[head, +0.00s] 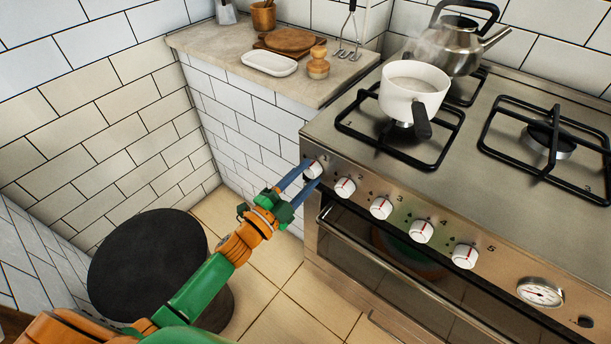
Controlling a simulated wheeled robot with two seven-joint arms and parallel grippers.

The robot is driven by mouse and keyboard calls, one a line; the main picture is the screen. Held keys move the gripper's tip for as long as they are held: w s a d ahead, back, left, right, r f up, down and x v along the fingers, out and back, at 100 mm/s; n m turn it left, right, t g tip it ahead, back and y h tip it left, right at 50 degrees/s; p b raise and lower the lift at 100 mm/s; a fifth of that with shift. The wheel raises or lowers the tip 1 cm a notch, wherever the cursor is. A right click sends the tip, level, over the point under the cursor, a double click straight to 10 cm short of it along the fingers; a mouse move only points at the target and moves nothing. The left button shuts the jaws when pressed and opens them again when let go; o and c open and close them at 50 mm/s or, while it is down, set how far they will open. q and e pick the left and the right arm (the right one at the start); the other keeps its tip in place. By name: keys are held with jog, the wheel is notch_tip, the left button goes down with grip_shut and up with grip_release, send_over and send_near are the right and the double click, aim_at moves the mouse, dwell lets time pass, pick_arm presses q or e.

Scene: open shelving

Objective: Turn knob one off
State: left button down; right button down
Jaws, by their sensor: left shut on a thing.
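Knob one (317,169) is the leftmost white knob on the front panel of the steel stove (470,215). My left gripper (311,174) reaches it from the lower left, with its blue fingers on either side of the knob, shut on it. The fingers partly cover the knob, so its exact angle is hard to read. My right gripper is not in view.
More white knobs run to the right, the nearest being a second knob (345,187). A white pot (413,90) sits on the front left burner, with a steel kettle (455,45) behind it and faint steam nearby. A round black-topped stool (148,262) stands below my left arm.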

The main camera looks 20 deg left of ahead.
pick_arm(q)
jog(key=shift+c, duration=1.8)
grip_release()
jog(key=v, duration=0.7)
